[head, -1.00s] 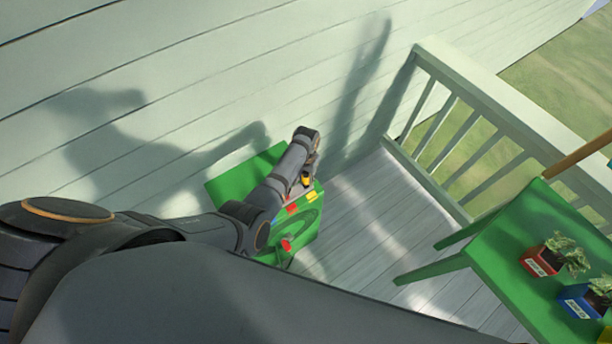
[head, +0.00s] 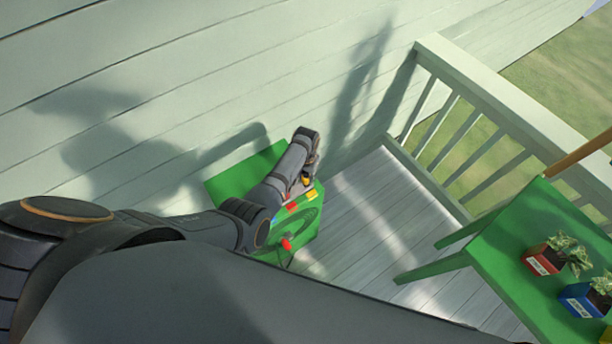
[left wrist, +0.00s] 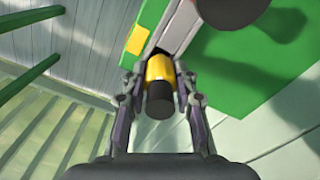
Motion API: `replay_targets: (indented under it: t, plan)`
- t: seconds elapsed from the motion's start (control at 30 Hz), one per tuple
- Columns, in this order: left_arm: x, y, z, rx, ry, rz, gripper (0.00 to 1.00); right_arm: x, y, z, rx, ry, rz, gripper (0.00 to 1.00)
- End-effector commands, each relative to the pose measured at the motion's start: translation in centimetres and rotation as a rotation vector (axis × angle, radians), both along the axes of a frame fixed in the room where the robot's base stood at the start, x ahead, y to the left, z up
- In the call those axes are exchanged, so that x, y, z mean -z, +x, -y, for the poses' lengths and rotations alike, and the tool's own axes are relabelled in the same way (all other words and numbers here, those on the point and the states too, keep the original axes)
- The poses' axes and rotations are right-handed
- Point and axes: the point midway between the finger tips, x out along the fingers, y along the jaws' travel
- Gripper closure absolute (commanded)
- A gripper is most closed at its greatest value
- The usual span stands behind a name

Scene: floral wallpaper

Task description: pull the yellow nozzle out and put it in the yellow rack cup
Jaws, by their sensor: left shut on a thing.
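The yellow nozzle (left wrist: 159,68), with a dark end, sits between the fingers of my left gripper (left wrist: 160,80) in the left wrist view. The fingers are shut on it from both sides. In the head view the yellow nozzle (head: 306,181) shows small beside my left wrist, at the green stand (head: 235,183). A grey strip runs beside it. A yellow patch (left wrist: 138,40) lies near the strip and also shows in the head view (head: 312,195). I cannot tell which part is the yellow rack cup. My right gripper is out of view.
A red nozzle (head: 287,243) and a looped hose are on the stand's near side. A green table (head: 500,270) at the right bears a red pot (head: 541,262) and a blue pot (head: 580,299) with plants. A pale wall and railing (head: 480,150) bound the deck.

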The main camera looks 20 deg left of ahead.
Motion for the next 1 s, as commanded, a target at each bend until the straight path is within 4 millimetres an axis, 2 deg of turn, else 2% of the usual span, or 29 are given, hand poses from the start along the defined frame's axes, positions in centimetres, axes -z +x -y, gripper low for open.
replay_targets:
  t: [0.67,0.7,0.87,1.0]
  plan:
    - [1.8,0.0,0.0,0.0,0.0,-0.001,1.0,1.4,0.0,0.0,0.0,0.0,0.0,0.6]
    - [1.7,0.0,0.0,0.0,0.0,0.0,0.69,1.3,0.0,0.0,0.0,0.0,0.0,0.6]
    - [1.7,0.0,0.0,0.0,0.0,0.0,0.47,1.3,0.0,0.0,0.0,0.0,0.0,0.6]
    - [1.7,0.0,0.0,0.0,0.0,0.0,0.45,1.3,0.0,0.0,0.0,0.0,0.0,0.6]
